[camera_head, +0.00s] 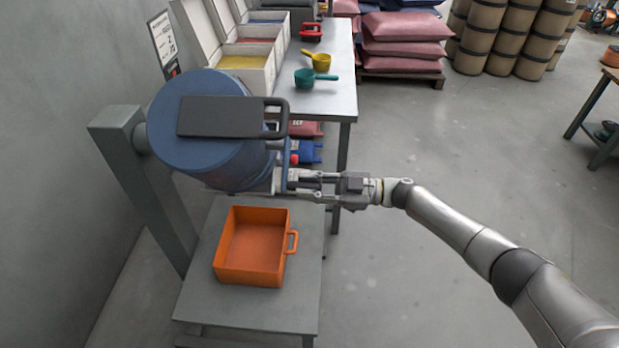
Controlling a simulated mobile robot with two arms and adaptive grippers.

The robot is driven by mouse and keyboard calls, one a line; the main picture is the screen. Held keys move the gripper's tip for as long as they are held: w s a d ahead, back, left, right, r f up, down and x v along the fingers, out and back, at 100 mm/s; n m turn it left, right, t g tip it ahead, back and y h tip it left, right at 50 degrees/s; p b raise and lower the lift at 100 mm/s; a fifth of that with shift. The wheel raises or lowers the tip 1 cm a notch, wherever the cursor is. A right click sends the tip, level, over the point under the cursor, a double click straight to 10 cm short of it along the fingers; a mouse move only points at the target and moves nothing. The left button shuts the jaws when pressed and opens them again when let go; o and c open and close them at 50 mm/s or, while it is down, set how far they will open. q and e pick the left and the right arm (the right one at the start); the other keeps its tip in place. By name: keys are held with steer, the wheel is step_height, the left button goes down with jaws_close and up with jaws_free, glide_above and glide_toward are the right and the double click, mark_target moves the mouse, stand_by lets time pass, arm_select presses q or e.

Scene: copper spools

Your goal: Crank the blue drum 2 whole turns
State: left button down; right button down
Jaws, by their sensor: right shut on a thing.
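The blue drum (205,155) hangs from a grey post (150,180), with a dark lid (220,117) with a loop handle facing up. A thin blue crank arm (284,160) shows at the drum's right end, with a small red part (294,159) beside it. My right gripper (286,181) reaches in from the right and is shut at the crank's lower end, on what appears to be its handle. The fingers mostly hide the handle. My left gripper is not in view.
An orange bin (222,250) stands on a low grey stand (250,316) below the drum.

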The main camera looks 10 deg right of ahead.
step_height(320, 180, up, 7)
steer(key=s+m+p, duration=0.1)
steer(key=m+p, duration=0.6)
steer(key=shift+s+a+p, duration=0.15)
steer(key=shift+s+p, duration=0.05)
steer(key=shift+p, duration=0.2)
steer(key=c, duration=1.4)
jaws_free()
steer(key=shift+o, duration=1)
steer(key=shift+f, duration=0.1)
steer(key=shift+f, duration=0.1)
steer(key=v, duration=1.2)
